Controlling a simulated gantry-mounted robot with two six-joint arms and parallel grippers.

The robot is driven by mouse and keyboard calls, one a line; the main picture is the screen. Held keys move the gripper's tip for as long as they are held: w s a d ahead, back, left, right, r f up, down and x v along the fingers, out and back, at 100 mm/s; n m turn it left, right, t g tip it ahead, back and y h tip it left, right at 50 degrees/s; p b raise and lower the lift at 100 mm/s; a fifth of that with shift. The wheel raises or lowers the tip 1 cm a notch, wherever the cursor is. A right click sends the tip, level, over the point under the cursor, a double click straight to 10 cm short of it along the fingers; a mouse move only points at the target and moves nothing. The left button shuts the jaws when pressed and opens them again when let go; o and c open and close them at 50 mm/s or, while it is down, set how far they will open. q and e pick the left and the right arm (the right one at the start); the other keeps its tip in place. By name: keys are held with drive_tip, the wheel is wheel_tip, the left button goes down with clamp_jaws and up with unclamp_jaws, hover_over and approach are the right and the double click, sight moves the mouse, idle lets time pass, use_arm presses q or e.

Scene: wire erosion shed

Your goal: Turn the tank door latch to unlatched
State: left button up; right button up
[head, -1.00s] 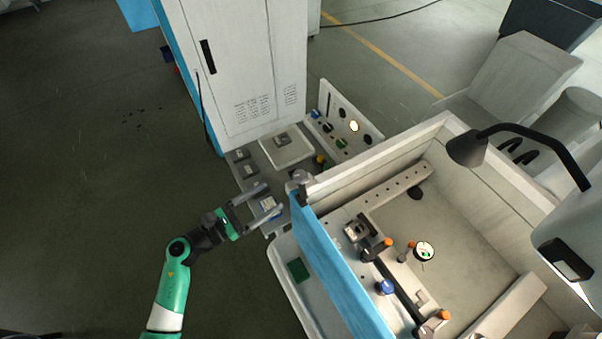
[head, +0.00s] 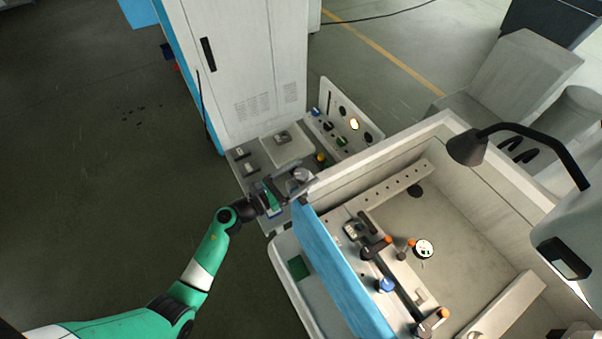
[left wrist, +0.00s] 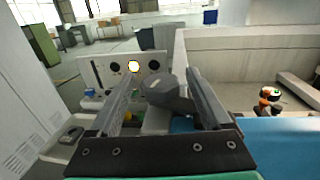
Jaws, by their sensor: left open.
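The tank door (head: 338,268) is a blue panel on the near left side of the tank (head: 508,178). A grey latch knob (head: 302,175) sits at the door's far top corner. My left gripper (head: 293,184) is open beside this corner, with its fingers at the knob. In the left wrist view, the knob (left wrist: 165,90) lies between the two spread fingers (left wrist: 160,80). I cannot tell whether either finger touches it. The blue door (left wrist: 280,140) shows at the right there. My right gripper is not in view.
A white cabinet (head: 240,70) stands behind the latch. A panel with several buttons and a lit lamp (head: 353,124) stands close by. Clamps and a round gauge (head: 424,249) sit inside the tank.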

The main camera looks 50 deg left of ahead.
use_arm(q)
clamp_jaws()
idle(0.3)
drive_tip(key=shift+f+m+h+b, duration=0.15)
drive_tip(key=shift+m+h+b, duration=0.65)
drive_tip(key=shift+h, duration=0.3)
drive_tip(key=m+g+h+b, duration=0.1)
drive_tip(key=m+h+b, duration=0.1)
drive_tip(key=b, duration=0.2)
drive_tip(key=m+g+h+b, duration=0.1)
drive_tip(key=g+h+b, duration=0.1)
drive_tip(key=h+b, duration=0.1)
drive_tip(key=f+m+g+h+b, duration=0.1)
drive_tip(key=m+h+b, duration=0.1)
drive_tip(key=b, duration=0.3)
drive_tip(key=shift+m+g+h, duration=0.3)
drive_tip(key=shift+h, duration=0.1)
drive_tip(key=m+g+h+b, duration=0.1)
drive_tip(key=g+b, duration=0.1)
drive_tip(key=b, duration=0.3)
drive_tip(key=m+g+h+b, duration=0.2)
drive_tip(key=b, duration=0.3)
drive_tip(key=m+g+h+b, duration=0.1)
drive_tip(key=m+g+b, duration=0.1)
drive_tip(key=b, duration=0.3)
drive_tip(key=shift+r+b, duration=0.3)
drive_tip(key=shift+r, duration=0.05)
drive_tip(key=shift+r+g+h+b, duration=0.3)
drive_tip(key=shift+g+h+b, duration=0.1)
drive_tip(key=shift+g+b, duration=0.1)
